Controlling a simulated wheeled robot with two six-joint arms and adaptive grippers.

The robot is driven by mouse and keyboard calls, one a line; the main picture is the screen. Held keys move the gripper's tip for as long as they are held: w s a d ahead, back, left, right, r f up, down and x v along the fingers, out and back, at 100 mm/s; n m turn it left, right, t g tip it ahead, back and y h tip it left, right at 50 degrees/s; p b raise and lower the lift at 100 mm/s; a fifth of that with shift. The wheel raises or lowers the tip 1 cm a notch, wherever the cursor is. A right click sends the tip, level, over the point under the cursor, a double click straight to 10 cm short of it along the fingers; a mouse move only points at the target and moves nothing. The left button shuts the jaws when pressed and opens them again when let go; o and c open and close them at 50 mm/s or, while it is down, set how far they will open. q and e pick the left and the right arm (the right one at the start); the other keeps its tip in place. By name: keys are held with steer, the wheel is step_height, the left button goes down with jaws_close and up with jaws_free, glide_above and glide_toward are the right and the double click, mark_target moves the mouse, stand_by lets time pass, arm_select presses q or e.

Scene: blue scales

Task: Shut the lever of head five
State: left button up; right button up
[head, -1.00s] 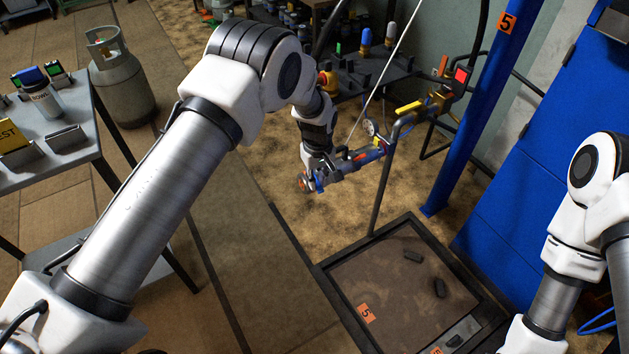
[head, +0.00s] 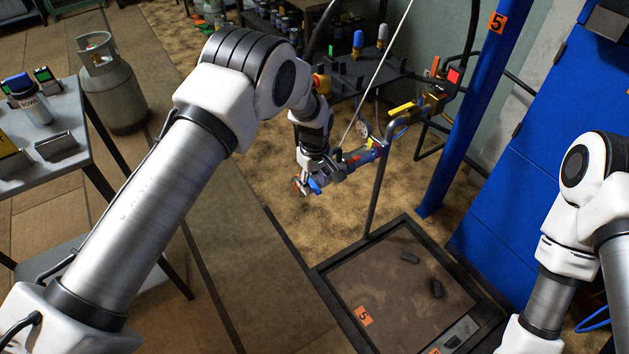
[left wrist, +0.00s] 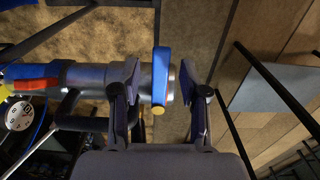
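The head is a grey metal pipe fitting (head: 352,165) held out level on a bent stand. My left gripper (left wrist: 162,95) is open, with one finger on each side of the blue lever and a gap visible at the right finger. In the head view the left gripper (head: 318,168) is at the pipe's near end, partly hidden. My right gripper is out of view.
A black-framed platform (head: 328,283) marked 5 lies below the head. A blue post (head: 462,130) with a 5 sign and blue panels stand at the right. A gauge (head: 363,129) is beside the pipe. A table (head: 68,115) and gas cylinder (head: 112,90) stand left.

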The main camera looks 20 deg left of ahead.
mark_target(315, 186)
arm_select(q)
steer(key=shift+r, duration=0.1)
step_height(315, 186, up, 12)
stand_by(0.4)
stand_by(0.3)
